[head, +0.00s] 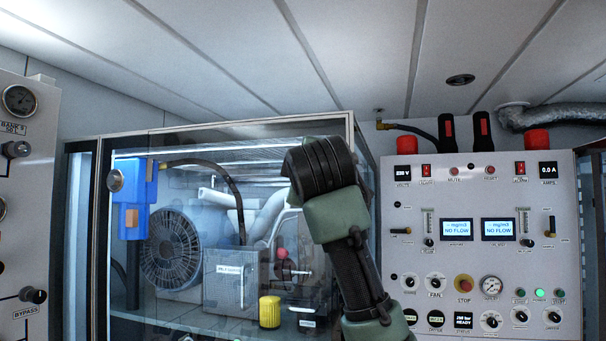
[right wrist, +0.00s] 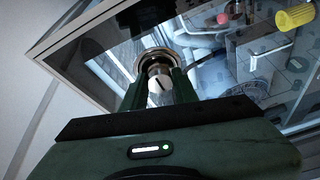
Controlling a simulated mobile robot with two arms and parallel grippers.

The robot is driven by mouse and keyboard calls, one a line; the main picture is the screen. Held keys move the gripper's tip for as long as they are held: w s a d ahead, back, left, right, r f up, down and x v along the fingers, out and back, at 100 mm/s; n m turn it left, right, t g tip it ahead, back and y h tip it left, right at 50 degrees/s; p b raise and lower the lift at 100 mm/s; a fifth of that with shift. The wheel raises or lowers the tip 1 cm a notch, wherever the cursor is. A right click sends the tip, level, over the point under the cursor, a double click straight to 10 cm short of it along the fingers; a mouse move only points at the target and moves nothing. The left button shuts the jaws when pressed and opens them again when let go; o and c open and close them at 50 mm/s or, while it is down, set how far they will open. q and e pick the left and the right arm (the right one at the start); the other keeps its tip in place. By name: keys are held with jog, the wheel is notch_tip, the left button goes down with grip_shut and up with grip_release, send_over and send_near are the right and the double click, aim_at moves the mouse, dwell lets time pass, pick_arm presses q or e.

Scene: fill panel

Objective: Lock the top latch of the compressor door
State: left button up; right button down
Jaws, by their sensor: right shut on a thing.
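The compressor door (head: 180,185) is a clear panel on the glass-fronted cabinet in the head view. It looks closed. The top latch (right wrist: 157,62) is a round metal fitting with a pale centre and a dark slot mark, near the door's corner in the right wrist view. My right gripper (right wrist: 160,88) has its two green fingers closed on the sides of this latch. In the head view my right arm covers the door's upper right part, hiding the latch and fingertips. My left gripper is not in view.
Behind the glass are a fan (head: 171,247), a yellow cap (head: 269,311) and pipes. A control panel (head: 450,180) with gauges and switches stands close on the right. Another panel (head: 45,150) with knobs is at the left. The ceiling is low above the cabinet.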

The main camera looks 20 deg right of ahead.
jog(key=shift+r, duration=0.15)
dwell(0.3)
jog(key=c, duration=1.1)
grip_release()
jog(key=shift+c, duration=0.2)
jog(key=shift+o, duration=0.2)
jog(key=shift+d, duration=0.1)
jog(key=shift+w, duration=0.1)
jog(key=b+v, duration=0.5)
jog(key=v, duration=0.3)
jog(key=shift+w, duration=0.1)
